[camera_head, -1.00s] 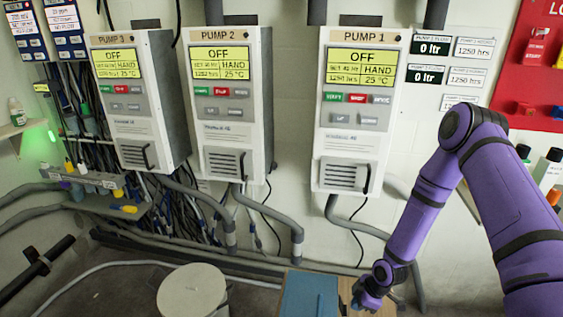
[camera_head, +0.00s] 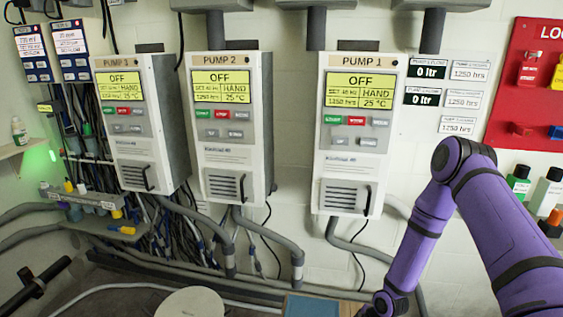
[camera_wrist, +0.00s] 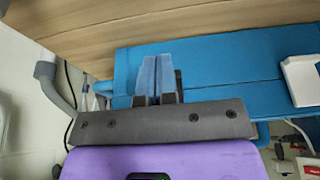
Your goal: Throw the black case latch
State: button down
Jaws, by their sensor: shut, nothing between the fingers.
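A blue case (camera_wrist: 215,72) lies on a wooden surface in the wrist view. Its edge also shows at the bottom of the head view (camera_head: 303,306). My gripper's two blue-grey fingers (camera_wrist: 157,70) are together over the case, with nothing visible between them. A small dark piece (camera_wrist: 178,82) shows just right of the fingers, partly hidden by the gripper; it may be the black latch, but I cannot tell, nor whether the fingers touch it. In the head view my gripper is cut off by the bottom edge.
The wooden surface (camera_wrist: 140,28) extends behind the case. A white object (camera_wrist: 302,78) sits at the case's right end. A grey pipe (camera_wrist: 55,85) is left of the gripper. Pump 1 (camera_head: 355,140) and Pump 2 (camera_head: 228,140) hang on the wall behind.

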jog(key=shift+a, duration=0.1)
jog(key=shift+w+a, duration=0.1)
jog(key=shift+a, duration=0.5)
jog(key=shift+s+d, duration=0.2)
jog(key=shift+d, duration=0.95)
jog(key=shift+s+d, duration=0.25)
jog(key=shift+d, duration=0.9)
jog(key=shift+s+d, duration=0.2)
jog(key=shift+d, duration=0.95)
